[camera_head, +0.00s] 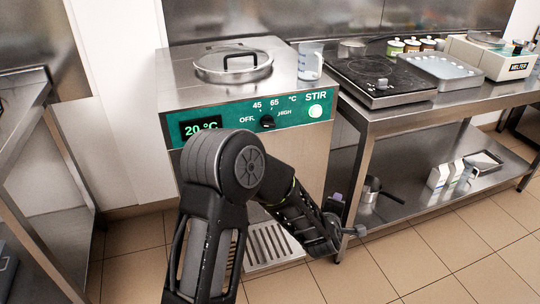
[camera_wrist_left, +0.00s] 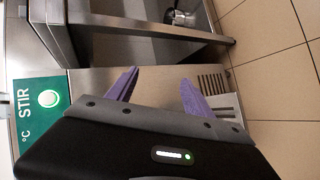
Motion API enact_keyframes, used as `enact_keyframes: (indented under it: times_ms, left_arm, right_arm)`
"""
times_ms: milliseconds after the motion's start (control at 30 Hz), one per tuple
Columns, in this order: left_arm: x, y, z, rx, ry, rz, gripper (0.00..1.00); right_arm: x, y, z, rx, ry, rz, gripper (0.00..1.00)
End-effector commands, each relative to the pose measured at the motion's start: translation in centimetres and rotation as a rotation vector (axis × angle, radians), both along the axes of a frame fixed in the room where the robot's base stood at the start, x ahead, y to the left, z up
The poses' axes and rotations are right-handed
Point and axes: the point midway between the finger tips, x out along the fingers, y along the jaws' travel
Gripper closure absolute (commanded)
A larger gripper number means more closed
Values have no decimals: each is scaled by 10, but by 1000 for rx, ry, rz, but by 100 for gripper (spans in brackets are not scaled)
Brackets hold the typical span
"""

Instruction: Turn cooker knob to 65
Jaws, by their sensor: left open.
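The cooker (camera_head: 185,90) is a steel cabinet with a green front panel. Its black knob (camera_head: 267,122) sits mid-panel, with OFF, 45, 65 and HIGH marked around it. I cannot tell clearly where the knob points. The display (camera_head: 201,127) reads 20 °C, partly above my arm. My left gripper (camera_head: 338,205) is low, in front of and right of the cooker, well below and apart from the knob. In the left wrist view its purple fingers (camera_wrist_left: 158,90) are spread and empty. The knob is not visible there; the STIR button (camera_wrist_left: 48,99) is.
A lidded pot opening (camera_head: 232,65) and a clear jug (camera_head: 311,60) are on the cooker top. A steel table (camera_head: 375,115) to the right bears a black hob (camera_head: 373,75), a tray (camera_head: 440,72) and a melter (camera_head: 500,58). Tiled floor (camera_head: 440,240) is open in front.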

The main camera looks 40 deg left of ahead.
Motion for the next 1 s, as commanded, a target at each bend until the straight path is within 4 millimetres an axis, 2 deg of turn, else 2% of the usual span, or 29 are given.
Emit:
enact_keyframes:
  times_ms: [33, 100, 200, 333, 467, 600, 1000]
  left_arm:
    - [22, 27, 7, -92, -158, 152, 40]
    - [35, 65, 48, -243, -375, 356, 40]
    - [31, 111, 100, -463, -667, 588, 40]
    - [8, 154, 147, -701, -967, 787, 40]
    - [-13, 177, 171, -843, -1137, 888, 40]
    - [-21, 184, 181, -896, -1197, 922, 40]
    - [-18, 187, 181, -893, -1192, 921, 40]
  right_arm:
    - [1, -1, -50, 0, -2, -2, 100]
    - [2, -1, -80, -1, -5, -3, 100]
    - [4, -2, -116, -2, -8, -5, 100]
    - [5, -3, -148, -3, -12, -8, 100]
    - [6, -3, -162, -3, -14, -9, 100]
    - [7, -3, -163, -4, -15, -9, 100]
    - [6, -3, -161, -3, -14, -9, 100]
